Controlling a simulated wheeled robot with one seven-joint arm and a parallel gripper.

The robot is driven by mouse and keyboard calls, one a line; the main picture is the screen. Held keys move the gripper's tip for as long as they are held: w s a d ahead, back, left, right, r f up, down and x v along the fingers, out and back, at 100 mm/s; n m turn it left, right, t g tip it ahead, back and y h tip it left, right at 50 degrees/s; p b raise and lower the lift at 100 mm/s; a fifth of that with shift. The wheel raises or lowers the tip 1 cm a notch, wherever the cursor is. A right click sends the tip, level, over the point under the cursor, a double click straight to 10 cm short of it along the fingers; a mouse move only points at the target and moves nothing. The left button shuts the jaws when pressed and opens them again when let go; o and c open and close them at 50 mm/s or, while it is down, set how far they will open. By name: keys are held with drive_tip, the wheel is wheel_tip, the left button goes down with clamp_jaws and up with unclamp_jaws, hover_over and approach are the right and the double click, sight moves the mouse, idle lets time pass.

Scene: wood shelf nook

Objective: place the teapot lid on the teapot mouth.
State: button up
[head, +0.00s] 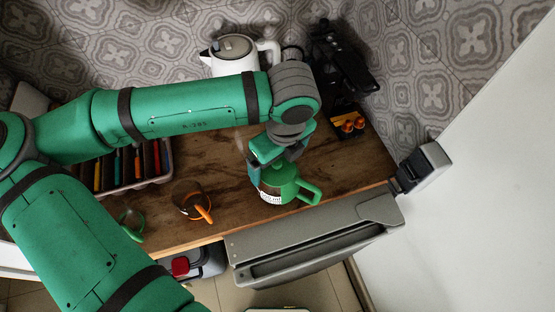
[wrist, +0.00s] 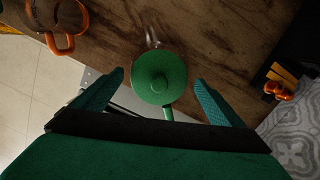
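The teapot (head: 270,197) stands upright on the wood counter near its front edge, with a clear body, a white printed label and a green handle (head: 308,191). The round green teapot lid (wrist: 160,78) has a knob in its middle and appears to sit over the teapot mouth; the mouth itself is hidden. In the wrist view a clear spout points up and the green handle points down toward me. My gripper (wrist: 158,88) is open, its fingers left and right of the lid with gaps on both sides. In the head view my gripper (head: 268,160) is just above the teapot, partly hiding it.
A mug with an orange handle (head: 192,200) and a glass with a green handle (head: 132,222) stand left. A tray (head: 160,180) of coloured items lies behind them.

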sight(281, 172)
drive_tip(key=shift+w+r, duration=0.1)
drive_tip(key=shift+r, duration=0.45)
wheel_tip(281, 172, up, 12)
drive_tip(key=s, duration=0.1)
drive_tip(key=shift+d, duration=0.45)
drive_tip(key=shift+s, duration=0.1)
